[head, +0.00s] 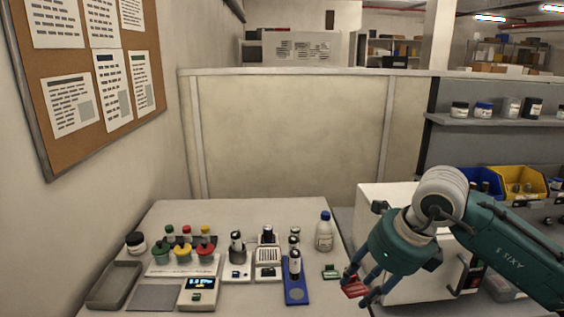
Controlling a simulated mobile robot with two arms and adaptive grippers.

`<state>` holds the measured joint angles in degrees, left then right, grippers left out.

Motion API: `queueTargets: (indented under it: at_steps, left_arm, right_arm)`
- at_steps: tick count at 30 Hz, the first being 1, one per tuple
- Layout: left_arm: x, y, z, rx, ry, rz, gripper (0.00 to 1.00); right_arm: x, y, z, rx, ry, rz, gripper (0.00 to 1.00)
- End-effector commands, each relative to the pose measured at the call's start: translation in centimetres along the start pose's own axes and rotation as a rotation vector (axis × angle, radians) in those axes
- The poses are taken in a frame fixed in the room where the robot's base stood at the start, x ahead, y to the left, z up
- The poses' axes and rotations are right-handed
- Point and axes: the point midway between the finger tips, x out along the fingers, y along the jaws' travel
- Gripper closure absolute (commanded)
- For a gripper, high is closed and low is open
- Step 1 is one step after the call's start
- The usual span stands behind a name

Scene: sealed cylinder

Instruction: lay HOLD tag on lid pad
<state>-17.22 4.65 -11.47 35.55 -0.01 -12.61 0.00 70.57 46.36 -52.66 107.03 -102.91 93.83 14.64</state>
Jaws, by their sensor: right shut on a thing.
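My right gripper (359,295) comes in from the right with its fingers pointing down and to the left. It is shut on a red tag (353,287), held near the right edge of the table; its lettering is too small to read, and a finger covers part of it. A green tag (331,273) is just left of it. A dark cylinder with a white band (294,263) stands upright on a blue base (297,298), left of the gripper. I cannot tell which surface is the lid pad. My left gripper is out of view.
The white table (230,212) carries a grey tray (113,284), a rack with coloured caps (160,262), a display device (198,292), several small dark-topped containers and a white bottle with a blue cap (324,232). A white cabinet (385,195) stands behind my right arm. The table's back is clear.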

Motion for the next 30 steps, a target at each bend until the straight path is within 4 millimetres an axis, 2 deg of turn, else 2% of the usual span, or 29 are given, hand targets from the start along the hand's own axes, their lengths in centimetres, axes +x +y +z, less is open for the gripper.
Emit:
queueTargets:
  at_steps: [1,16,24,30]
  left_arm:
    - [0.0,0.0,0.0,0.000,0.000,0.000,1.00]
    - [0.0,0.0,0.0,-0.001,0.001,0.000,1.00]
    - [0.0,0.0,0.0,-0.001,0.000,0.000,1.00]
    - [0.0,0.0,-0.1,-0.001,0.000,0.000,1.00]
  right_arm:
    - [0.3,0.3,-0.9,-0.090,0.002,0.042,0.75]
    - [1.7,5.1,-8.3,-1.140,0.001,0.479,0.75]
    - [1.3,7.8,-13.1,-1.813,0.004,0.754,0.75]
    - [0.8,9.2,-15.7,-2.167,0.004,0.898,0.75]
